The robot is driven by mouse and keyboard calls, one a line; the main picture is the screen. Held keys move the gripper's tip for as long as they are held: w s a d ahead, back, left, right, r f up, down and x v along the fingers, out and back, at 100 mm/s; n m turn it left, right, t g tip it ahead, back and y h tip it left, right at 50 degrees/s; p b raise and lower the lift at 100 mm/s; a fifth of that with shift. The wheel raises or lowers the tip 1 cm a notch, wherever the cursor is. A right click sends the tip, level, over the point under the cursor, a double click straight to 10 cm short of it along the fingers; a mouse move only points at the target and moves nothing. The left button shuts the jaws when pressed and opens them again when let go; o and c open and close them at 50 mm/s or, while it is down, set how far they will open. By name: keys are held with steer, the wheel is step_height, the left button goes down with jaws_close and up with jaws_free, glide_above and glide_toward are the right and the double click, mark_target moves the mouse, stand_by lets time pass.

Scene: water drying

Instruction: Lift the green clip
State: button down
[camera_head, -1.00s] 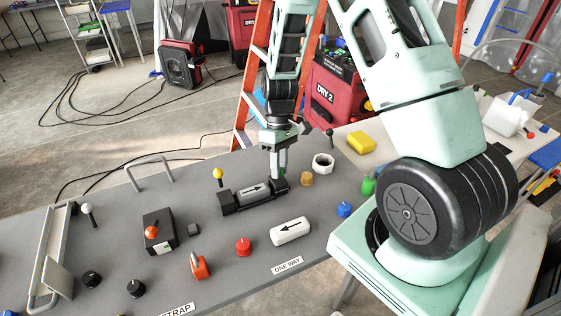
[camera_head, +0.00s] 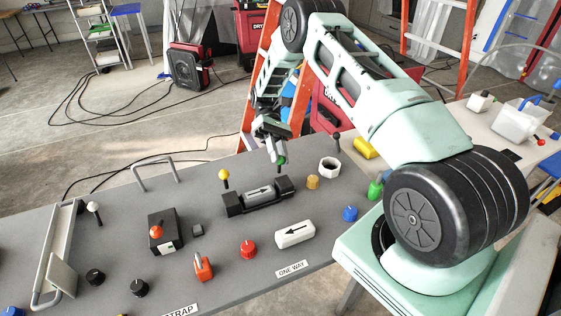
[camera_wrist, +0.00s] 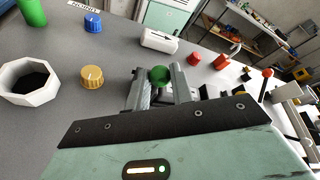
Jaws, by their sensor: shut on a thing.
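The green clip (camera_head: 282,160) shows as a small green piece at my gripper's fingertips, near the back edge of the grey table in the head view. In the wrist view its round green top (camera_wrist: 159,76) sits between the two grey fingers. My gripper (camera_head: 276,155) is shut on it, just behind the right end of the black holder with the arrow cylinder (camera_head: 258,192). The clip's lower part is mostly hidden, and its height above the table is hard to tell.
A white ring nut (camera_head: 329,167), a tan knob (camera_head: 313,182) and a green cylinder (camera_head: 375,189) stand to the right. A white arrow block (camera_head: 295,234) lies in front. An orange ladder (camera_head: 262,100) stands behind.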

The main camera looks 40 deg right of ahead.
steer(key=shift+w+f+g+b, duration=0.25)
steer(key=shift+g+b, duration=0.2)
steer(key=shift+g, duration=0.05)
steer(key=shift+y, duration=0.3)
steer(key=c, duration=1.2)
jaws_free()
steer(key=shift+w, duration=0.1)
steer(key=shift+r, duration=0.1)
step_height(320, 180, up, 10)
steer(key=p, duration=0.3)
